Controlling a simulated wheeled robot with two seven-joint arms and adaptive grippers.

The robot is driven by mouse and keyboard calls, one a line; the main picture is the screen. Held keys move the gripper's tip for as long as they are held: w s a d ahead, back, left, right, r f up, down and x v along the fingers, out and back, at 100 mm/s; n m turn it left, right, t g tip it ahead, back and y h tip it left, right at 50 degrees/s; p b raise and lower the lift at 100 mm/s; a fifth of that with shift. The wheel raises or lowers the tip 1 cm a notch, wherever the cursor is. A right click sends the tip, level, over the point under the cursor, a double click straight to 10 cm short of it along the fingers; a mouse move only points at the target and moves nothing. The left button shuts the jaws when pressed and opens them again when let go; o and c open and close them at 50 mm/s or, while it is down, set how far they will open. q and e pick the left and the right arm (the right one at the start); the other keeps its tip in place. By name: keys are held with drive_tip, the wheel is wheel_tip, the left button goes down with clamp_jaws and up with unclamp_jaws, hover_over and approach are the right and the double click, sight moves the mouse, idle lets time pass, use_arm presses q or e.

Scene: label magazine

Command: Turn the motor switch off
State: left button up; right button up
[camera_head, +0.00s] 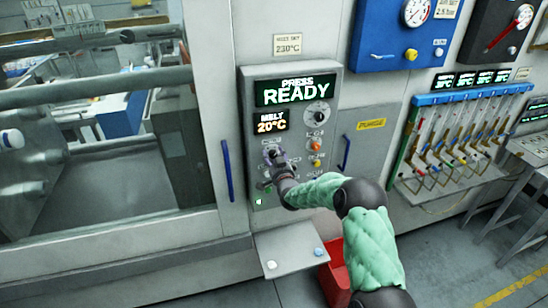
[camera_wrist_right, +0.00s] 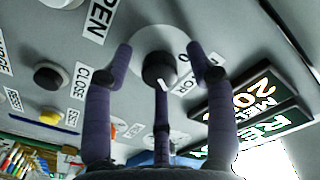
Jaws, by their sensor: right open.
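The motor switch (camera_wrist_right: 158,66) is a black rotary knob on a pale round plate, in the upper middle of the right wrist view. A label partly hidden by a finger ends in "OR", and a "0" mark shows beside the knob. My right gripper (camera_wrist_right: 164,62) is open around it; the two side fingers stand apart from the knob on either side, and the third finger lies in line with it. Whether that one touches is unclear. In the head view my right gripper (camera_head: 272,156) is at the left part of the control panel (camera_head: 340,185) and hides the switch. My left gripper is not in view.
The panel has a READY screen (camera_head: 297,91), a MELT 20°C screen (camera_head: 271,122), a dial (camera_head: 317,117) and an orange button (camera_head: 315,146). A shelf (camera_head: 288,250) and red bin (camera_head: 334,276) are below.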

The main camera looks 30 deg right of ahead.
clamp_jaws()
drive_tip(key=shift+f+n+b, duration=0.15)
drive_tip(key=shift+n+b, duration=0.25)
drive_tip(key=shift+b, duration=0.45)
drive_tip(key=n+b, duration=0.8)
drive_tip(key=b, duration=0.3)
drive_tip(key=shift+f, duration=0.1)
drive_tip(key=n+b, duration=0.2)
drive_tip(key=n, duration=0.1)
drive_tip(key=shift+n+b, duration=0.7)
drive_tip(key=shift+n, duration=0.4)
unclamp_jaws()
